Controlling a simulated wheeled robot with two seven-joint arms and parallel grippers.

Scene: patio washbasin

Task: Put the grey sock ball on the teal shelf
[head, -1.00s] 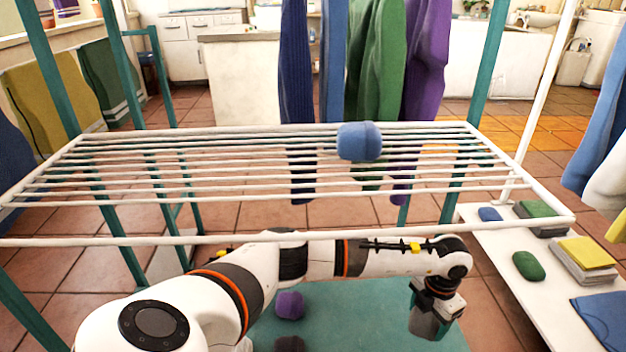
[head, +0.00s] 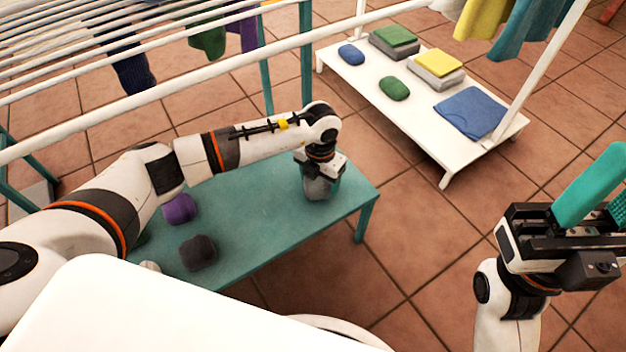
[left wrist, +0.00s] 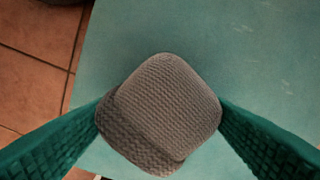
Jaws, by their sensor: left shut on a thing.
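The grey sock ball (head: 317,189) is between the fingers of my left gripper (left wrist: 160,112), which is shut on it. In the left wrist view the knitted sock ball (left wrist: 165,105) touches both teal fingers. It is over the right end of the teal shelf (head: 262,226), a low teal board. The shelf also fills most of the left wrist view (left wrist: 240,50). I cannot tell whether the ball's underside touches the shelf. My right gripper (head: 598,198) is at the right edge of the head view, over the floor, with its fingers apart and nothing seen between them.
A purple sock ball (head: 180,208) and a dark grey one (head: 198,252) sit on the shelf's left part. A white drying rack (head: 170,84) rises behind my left arm. A low white bench (head: 425,120) with folded cloths stands at the back right. Tiled floor lies between.

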